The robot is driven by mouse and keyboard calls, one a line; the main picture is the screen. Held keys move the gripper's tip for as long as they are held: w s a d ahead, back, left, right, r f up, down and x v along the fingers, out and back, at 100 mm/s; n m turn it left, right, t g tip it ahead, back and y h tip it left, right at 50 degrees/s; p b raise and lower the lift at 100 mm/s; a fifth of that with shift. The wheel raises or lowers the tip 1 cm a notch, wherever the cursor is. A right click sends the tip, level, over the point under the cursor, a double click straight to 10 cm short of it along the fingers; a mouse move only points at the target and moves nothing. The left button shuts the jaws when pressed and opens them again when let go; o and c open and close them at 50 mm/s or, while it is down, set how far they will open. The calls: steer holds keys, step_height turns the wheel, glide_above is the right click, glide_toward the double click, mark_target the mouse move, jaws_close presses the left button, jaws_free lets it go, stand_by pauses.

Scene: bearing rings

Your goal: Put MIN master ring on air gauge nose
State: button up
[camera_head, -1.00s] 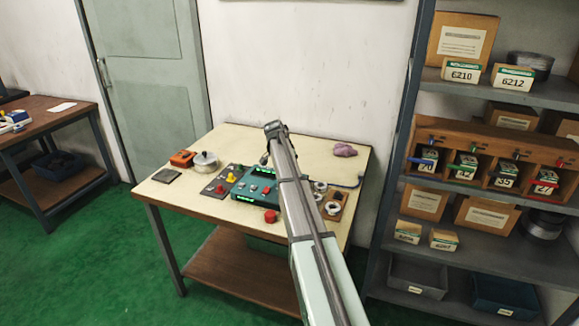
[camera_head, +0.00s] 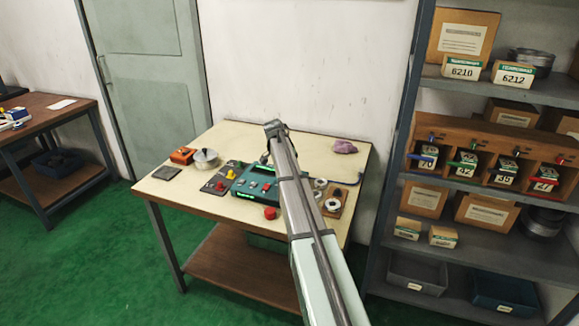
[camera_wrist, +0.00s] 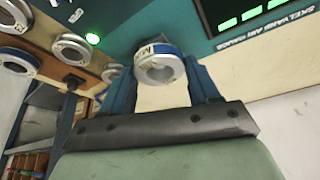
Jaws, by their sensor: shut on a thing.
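My gripper (camera_wrist: 160,78) is shut on a steel ring with a cream label, the MIN master ring (camera_wrist: 158,69), between its two blue fingers in the wrist view. The label is only partly readable, starting with M. The teal air gauge (camera_head: 255,186) stands on the table in the head view; its body and green displays (camera_wrist: 250,17) fill the top of the wrist view. The ring is close to the gauge; I cannot tell whether it touches. The gauge nose is not distinguishable. In the head view my arm hides the gripper's fingers and the ring.
Other rings (camera_wrist: 72,48) sit at the left in the wrist view, near a green light (camera_wrist: 93,39). A brown board with rings (camera_head: 333,204) lies right of my arm.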

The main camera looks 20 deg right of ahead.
steer(key=shift+f, duration=0.7)
stand_by(0.7)
steer(key=o, duration=1.3)
steer(key=shift+r, duration=0.1)
steer(key=shift+r, duration=3.65)
